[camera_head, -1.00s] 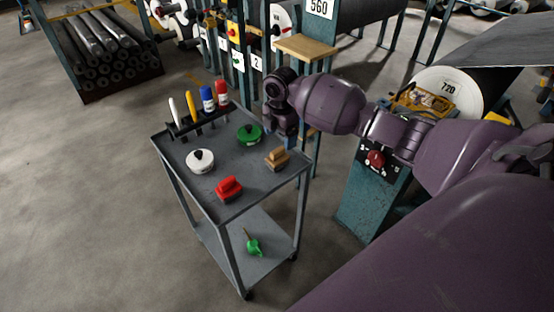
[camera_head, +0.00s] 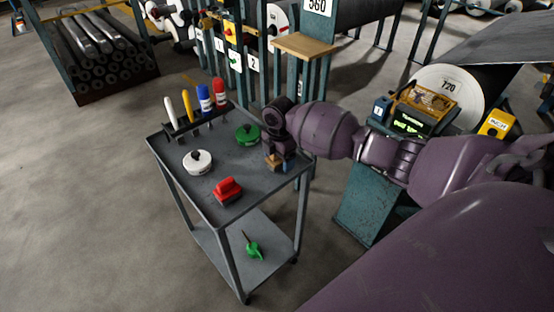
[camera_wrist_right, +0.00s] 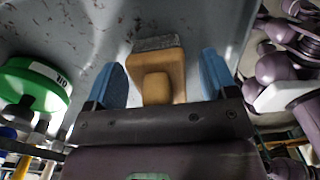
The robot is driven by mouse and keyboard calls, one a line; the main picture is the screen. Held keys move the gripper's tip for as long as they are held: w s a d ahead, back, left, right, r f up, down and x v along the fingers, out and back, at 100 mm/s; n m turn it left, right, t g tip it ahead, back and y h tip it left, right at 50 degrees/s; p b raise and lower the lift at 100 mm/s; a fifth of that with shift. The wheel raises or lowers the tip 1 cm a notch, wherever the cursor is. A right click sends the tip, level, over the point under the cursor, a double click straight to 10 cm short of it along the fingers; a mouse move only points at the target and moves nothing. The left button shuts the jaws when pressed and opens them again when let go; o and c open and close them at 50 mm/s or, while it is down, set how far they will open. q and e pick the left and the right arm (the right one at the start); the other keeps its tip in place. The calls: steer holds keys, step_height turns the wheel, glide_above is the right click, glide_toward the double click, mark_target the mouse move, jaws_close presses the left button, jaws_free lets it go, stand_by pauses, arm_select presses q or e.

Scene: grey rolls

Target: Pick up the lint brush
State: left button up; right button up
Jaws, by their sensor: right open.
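A tan wooden-looking brush (camera_head: 272,162) with a knob grip sits on the cart top near its right edge; in the head view my gripper partly covers it. In the right wrist view the tan brush (camera_wrist_right: 158,75) shows a grey pad along its far edge. My right gripper (camera_head: 279,166) is over it, pointing down. In the wrist view its two blue fingers (camera_wrist_right: 163,80) stand open on either side of the brush, with gaps on both sides. A red brush (camera_head: 228,190) lies at the cart's front. My left gripper is out of view.
The grey cart top (camera_head: 235,160) also holds a white round item (camera_head: 197,162), a green round item (camera_head: 248,135) and a rack of several markers (camera_head: 195,118). A green tool (camera_head: 253,250) lies on the lower shelf. A teal machine post (camera_head: 365,205) stands to the right.

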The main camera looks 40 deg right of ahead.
steer(key=c, duration=0.8)
steer(key=shift+c, duration=1.2)
steer(key=shift+r, duration=0.15)
step_height(320, 180, up, 7)
steer(key=shift+w+r+p, duration=0.1)
steer(key=shift+r+p, duration=0.1)
steer(key=shift+p, duration=0.65)
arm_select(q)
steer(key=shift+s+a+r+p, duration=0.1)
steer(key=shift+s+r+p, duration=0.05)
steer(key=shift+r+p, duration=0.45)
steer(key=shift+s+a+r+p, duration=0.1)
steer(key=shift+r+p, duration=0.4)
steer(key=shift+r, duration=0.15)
arm_select(e)
step_height(320, 180, up, 12)
steer(key=shift+r, duration=0.25)
